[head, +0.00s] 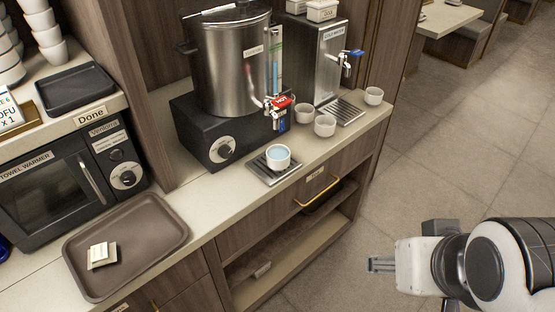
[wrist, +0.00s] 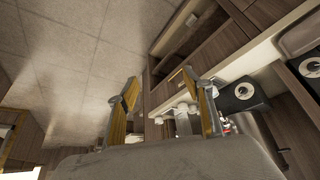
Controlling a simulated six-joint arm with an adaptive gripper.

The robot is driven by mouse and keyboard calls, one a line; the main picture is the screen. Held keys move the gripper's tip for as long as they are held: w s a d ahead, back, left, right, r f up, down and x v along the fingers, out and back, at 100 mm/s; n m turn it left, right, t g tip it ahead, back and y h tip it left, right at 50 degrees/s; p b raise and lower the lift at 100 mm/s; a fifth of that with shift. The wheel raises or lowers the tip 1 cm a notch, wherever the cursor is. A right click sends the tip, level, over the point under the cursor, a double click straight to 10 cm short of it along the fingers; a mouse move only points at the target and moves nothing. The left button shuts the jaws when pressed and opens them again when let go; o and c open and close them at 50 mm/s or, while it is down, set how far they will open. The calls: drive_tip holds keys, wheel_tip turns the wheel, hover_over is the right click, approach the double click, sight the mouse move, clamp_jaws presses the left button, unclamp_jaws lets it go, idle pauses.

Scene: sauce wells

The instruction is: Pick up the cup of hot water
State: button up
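A white cup with pale blue water (head: 278,157) stands upright on a small drip tray (head: 262,174) at the counter's front edge. It is in front of the steel urn (head: 228,70), near the urn's red-marked tap (head: 279,104). My gripper (head: 372,264) is at the lower right in the head view, over the floor, well apart from the cup. The wrist view shows its two fingers spread with nothing between them (wrist: 160,82). Small white shapes show by the right finger in the wrist view; I cannot tell which is the cup.
Three more white cups (head: 325,125) stand right of the filled one, near a second dispenser (head: 317,58) with a blue tap. A brown tray (head: 125,245) with a small pale item lies at the left, before the towel warmer (head: 58,185). Floor before the counter is clear.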

drive_tip(key=shift+o, duration=0.9)
drive_tip(key=w+a+f+n+g+y, duration=0.1)
drive_tip(key=w+a+f, duration=0.45)
drive_tip(key=w, duration=0.45)
drive_tip(key=w+a+f+n, duration=0.2)
drive_tip(key=w+a+f, duration=0.3)
drive_tip(key=w, duration=0.4)
drive_tip(key=w+a+f+n+g+y, duration=0.1)
drive_tip(key=w+a+f, duration=0.4)
drive_tip(key=w, duration=0.5)
drive_tip(key=w+a+r+t, duration=0.2)
drive_tip(key=w+a+r, duration=0.2)
drive_tip(key=w, duration=0.5)
drive_tip(key=shift+n+t, duration=0.3)
